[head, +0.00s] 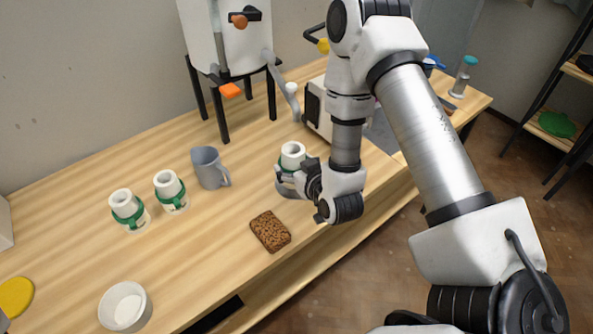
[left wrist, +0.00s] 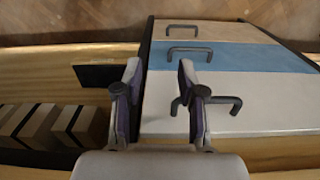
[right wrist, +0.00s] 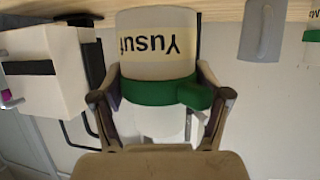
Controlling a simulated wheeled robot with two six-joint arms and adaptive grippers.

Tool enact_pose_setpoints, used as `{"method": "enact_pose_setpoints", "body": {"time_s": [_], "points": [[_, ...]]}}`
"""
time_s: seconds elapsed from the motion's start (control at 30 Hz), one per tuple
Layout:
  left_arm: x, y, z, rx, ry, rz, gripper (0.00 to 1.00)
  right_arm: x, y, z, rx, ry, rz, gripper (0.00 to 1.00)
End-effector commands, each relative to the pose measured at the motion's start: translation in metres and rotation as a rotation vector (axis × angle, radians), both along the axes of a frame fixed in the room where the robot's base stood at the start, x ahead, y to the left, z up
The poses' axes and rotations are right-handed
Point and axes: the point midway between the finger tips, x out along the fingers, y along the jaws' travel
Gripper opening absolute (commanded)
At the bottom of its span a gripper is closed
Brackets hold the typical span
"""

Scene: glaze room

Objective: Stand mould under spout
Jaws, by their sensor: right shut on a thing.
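A white mould (head: 292,153) with a green band stands upright in my right gripper (head: 290,183), near the middle of the table. In the right wrist view the right gripper (right wrist: 160,110) is shut around this mould (right wrist: 160,65), which is labelled "Yusuf". I cannot tell whether its base touches the table. The white tank (head: 225,45) on a black stand is at the back left of it. An orange piece (head: 231,91) hangs under the tank; I cannot tell if this is the spout. My left gripper (left wrist: 160,85) is open and empty, seen only in the left wrist view.
Two similar moulds (head: 128,209) (head: 170,190) and a grey mug (head: 208,168) stand to the left. A brown sponge (head: 270,232) lies in front, with a white bowl (head: 126,307) and yellow disc (head: 15,297) further left. The left wrist view shows drawer fronts (left wrist: 230,100) and several blocks (left wrist: 40,125).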

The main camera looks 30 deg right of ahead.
Motion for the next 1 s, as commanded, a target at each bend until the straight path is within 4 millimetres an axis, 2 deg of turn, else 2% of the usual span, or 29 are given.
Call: {"method": "enact_pose_setpoints", "body": {"time_s": [0.03, 0.2, 0.3, 0.4, 0.7, 0.73, 0.8, 1.0], "points": [[0.000, 0.000, 0.008, 0.000, 0.000, -0.001, 0.40, 0.006, -0.007, 0.005, 0.002, -0.004, -0.004, 0.33], [0.000, 0.000, 0.013, 0.000, 0.000, -0.001, 0.40, 0.018, -0.020, -0.003, -0.001, 0.001, -0.001, 0.33], [0.000, 0.000, 0.016, 0.000, 0.000, -0.001, 0.40, 0.017, -0.019, -0.025, -0.002, 0.005, 0.002, 0.33], [0.000, 0.000, 0.017, 0.000, 0.000, -0.001, 0.40, 0.017, -0.019, -0.035, -0.001, 0.001, 0.002, 0.33], [0.000, 0.000, 0.013, 0.000, 0.000, -0.001, 0.40, 0.017, -0.019, -0.040, 0.000, 0.000, 0.000, 0.33], [0.000, 0.000, 0.013, 0.000, 0.000, -0.001, 0.40, 0.017, -0.019, -0.040, 0.000, 0.002, 0.000, 0.78], [0.000, 0.000, 0.014, 0.000, 0.000, -0.001, 0.40, 0.017, -0.019, -0.039, 0.000, 0.002, 0.000, 1.00], [0.000, 0.000, 0.014, 0.000, 0.000, -0.001, 0.40, 0.017, -0.019, -0.039, 0.000, 0.002, 0.000, 1.00]]}}
